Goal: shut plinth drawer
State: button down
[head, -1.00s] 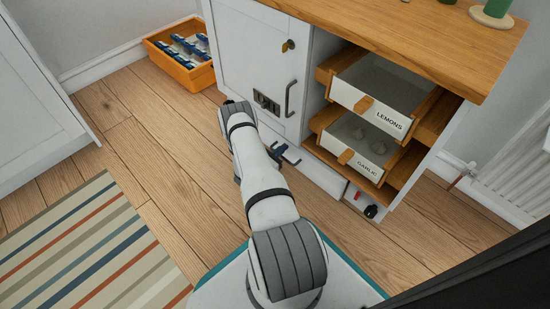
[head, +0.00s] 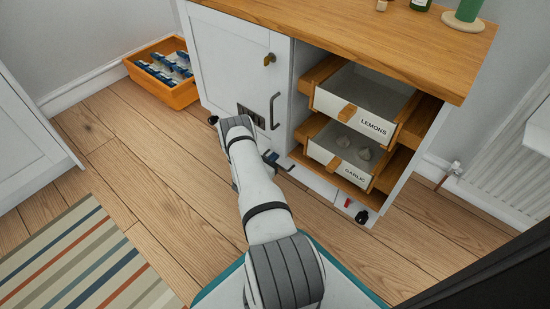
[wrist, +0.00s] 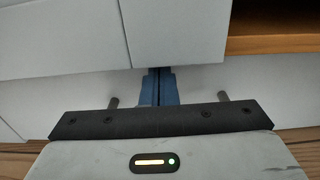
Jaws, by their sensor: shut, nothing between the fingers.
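The white plinth drawer front (head: 318,185) runs low along the base of the white cabinet, partly hidden behind my arm in the head view. The pale low front (wrist: 55,103) also shows in the wrist view, below the cabinet doors. My gripper (head: 270,158) is low in front of the plinth. Its blue fingers (wrist: 158,88) are together and empty, pointing at the low front. I cannot tell whether they touch it. Two short grey posts (wrist: 113,102) show either side of the fingers, partly hidden by my gripper body. How far the drawer stands out is unclear.
Open wooden-sided drawers marked LEMONS (head: 360,108) and GARLIC (head: 342,158) stick out above right. A cabinet door handle (head: 274,111) stands out above my gripper. An orange crate (head: 178,96) sits at the left. A radiator (head: 500,180) is at the right.

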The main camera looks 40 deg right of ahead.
jog(key=shift+d+r, duration=0.15)
jog(key=shift+d, duration=0.4)
jog(key=s+a+p, duration=0.1)
jog(key=a+p, duration=0.3)
jog(key=a, duration=1.1)
jog(key=shift+s, duration=0.3)
